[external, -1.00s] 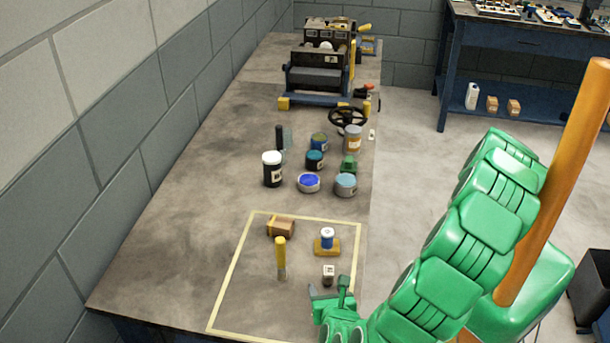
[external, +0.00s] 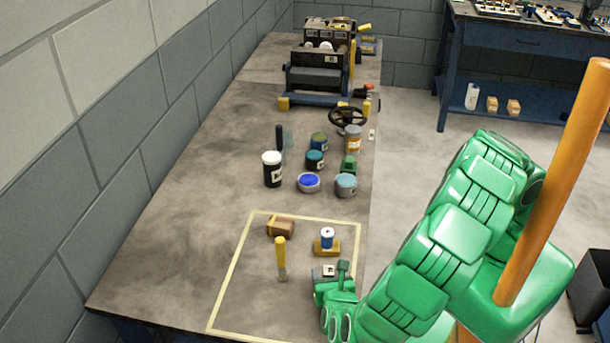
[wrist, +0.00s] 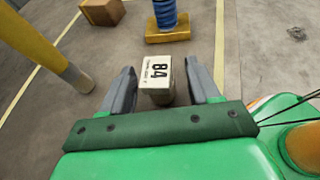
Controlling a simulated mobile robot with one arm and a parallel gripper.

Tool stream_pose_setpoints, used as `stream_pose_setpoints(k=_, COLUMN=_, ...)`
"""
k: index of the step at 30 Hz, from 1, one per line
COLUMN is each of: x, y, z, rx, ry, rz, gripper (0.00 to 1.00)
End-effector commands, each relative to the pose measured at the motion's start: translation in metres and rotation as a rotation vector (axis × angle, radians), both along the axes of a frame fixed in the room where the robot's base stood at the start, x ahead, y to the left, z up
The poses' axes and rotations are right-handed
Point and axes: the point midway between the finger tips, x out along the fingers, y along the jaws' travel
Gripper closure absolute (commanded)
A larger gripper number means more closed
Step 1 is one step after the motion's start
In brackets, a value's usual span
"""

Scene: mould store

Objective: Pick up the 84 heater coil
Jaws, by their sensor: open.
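The 84 heater coil is a small pale box (wrist: 157,74) with "84" printed on its top. It stands on the bench between the two fingers of my gripper (wrist: 160,90) in the wrist view. My gripper is open, with a finger on each side of the box and a gap visible on both sides. In the external view the box (external: 329,270) shows only its top; my gripper (external: 331,276) hides the rest.
A blue-and-white spool on a yellow base (external: 327,248) stands just beyond the box. A yellow-handled upright tool (external: 280,258) is to the left, and a brown box (external: 281,226) lies further back. Several cans stand behind the taped square (external: 237,258).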

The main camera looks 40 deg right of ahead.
Motion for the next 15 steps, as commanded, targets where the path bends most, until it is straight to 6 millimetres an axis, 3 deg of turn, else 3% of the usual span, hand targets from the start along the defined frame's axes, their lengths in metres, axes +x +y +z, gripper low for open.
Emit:
stream_pose_setpoints(k=6, x=0.0006, y=0.0, z=-0.0001, rx=0.001, ry=-0.001, rz=0.001, gripper=0.4)
stream_pose_setpoints(k=15, x=0.0004, y=0.0003, z=0.0, rx=0.001, ry=-0.001, rz=0.001, gripper=0.86)
